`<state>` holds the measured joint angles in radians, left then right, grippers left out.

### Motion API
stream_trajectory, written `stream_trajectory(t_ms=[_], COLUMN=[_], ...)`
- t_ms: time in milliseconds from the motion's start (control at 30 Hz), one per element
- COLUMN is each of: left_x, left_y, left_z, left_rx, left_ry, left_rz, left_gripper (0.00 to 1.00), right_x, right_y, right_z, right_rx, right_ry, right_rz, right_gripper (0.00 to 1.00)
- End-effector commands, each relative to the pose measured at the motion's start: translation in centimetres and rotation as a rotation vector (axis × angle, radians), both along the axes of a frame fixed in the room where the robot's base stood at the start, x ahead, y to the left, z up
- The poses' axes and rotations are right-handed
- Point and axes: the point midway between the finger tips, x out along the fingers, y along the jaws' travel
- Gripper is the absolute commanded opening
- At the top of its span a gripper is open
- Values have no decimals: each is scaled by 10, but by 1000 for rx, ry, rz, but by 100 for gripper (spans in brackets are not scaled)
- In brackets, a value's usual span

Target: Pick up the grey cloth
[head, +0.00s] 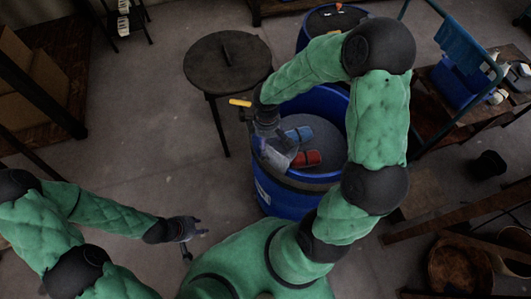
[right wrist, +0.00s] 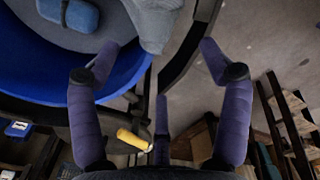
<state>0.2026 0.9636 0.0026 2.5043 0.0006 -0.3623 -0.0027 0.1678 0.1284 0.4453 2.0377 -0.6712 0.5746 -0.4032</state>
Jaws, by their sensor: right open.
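The grey cloth (head: 275,155) hangs over the left rim of the blue vat (head: 287,203), just below my right gripper (head: 268,128). In the right wrist view the grey cloth (right wrist: 155,22) shows at the top, beyond the spread fingertips of my right gripper (right wrist: 157,48). That gripper is open with nothing between its fingers. Part of the cloth is hidden by the gripper in the head view. My left gripper (head: 190,232) is open and empty over the floor at lower left, away from the vat.
A blue item (head: 298,135) and a red item (head: 306,159) lie in the vat. A yellow-handled thing (head: 240,102) is beside my right gripper. A round dark table (head: 226,65) stands behind left. A blue-framed cart (head: 460,45) is at right. Floor left of the vat is clear.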

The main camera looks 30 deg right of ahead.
Motion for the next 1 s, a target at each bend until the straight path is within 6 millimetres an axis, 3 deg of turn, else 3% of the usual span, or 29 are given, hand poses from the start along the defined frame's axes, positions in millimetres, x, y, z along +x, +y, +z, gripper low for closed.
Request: stream_trajectory(t_ms=[600, 1000], left_x=[1, 1], left_y=[0, 0], left_z=[-67, -72], left_rx=[0, 0], left_ry=[-1, -1], left_rz=[0, 0], left_gripper=[40, 40], right_x=[0, 0], right_y=[0, 0], right_z=[-79, -85], right_rx=[1, 0], right_ry=[1, 0], right_rz=[0, 0], right_gripper=[78, 78])
